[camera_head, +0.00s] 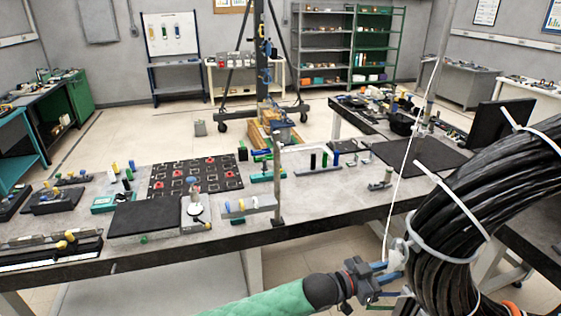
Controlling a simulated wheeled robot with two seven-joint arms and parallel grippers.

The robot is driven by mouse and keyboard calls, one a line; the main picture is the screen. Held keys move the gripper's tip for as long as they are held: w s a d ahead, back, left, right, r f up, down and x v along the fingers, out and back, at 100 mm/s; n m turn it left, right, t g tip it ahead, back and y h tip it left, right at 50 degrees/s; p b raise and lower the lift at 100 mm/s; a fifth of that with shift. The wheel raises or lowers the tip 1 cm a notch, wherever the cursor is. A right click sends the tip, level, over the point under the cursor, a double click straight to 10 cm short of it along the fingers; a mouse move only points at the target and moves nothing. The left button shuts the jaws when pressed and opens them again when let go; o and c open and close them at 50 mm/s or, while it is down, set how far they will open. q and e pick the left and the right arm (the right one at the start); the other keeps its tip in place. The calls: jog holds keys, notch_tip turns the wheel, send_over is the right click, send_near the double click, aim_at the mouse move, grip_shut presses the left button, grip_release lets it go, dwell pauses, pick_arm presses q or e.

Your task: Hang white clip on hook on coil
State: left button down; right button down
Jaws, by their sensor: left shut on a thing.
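The large black cable coil (462,235) fills the right side, bound with white ties. My left gripper (386,272) comes in from the bottom at the coil's left edge. It is shut on the small white clip (397,255), which is beside or against the coil. A thin white cord (408,150) runs from the clip up to the upper right. I cannot make out the hook on the coil, or whether the clip touches it. My right gripper is out of view.
A grey workbench (330,212) lies behind my left arm, with a perforated board (196,177), a black mat (146,218) and an upright metal post (278,185). A dark monitor (499,127) stands behind the coil. Open floor shows below the bench.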

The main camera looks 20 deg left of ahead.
pick_arm(q)
jog(key=c, duration=1.1)
grip_release()
jog(key=shift+c, duration=0.2)
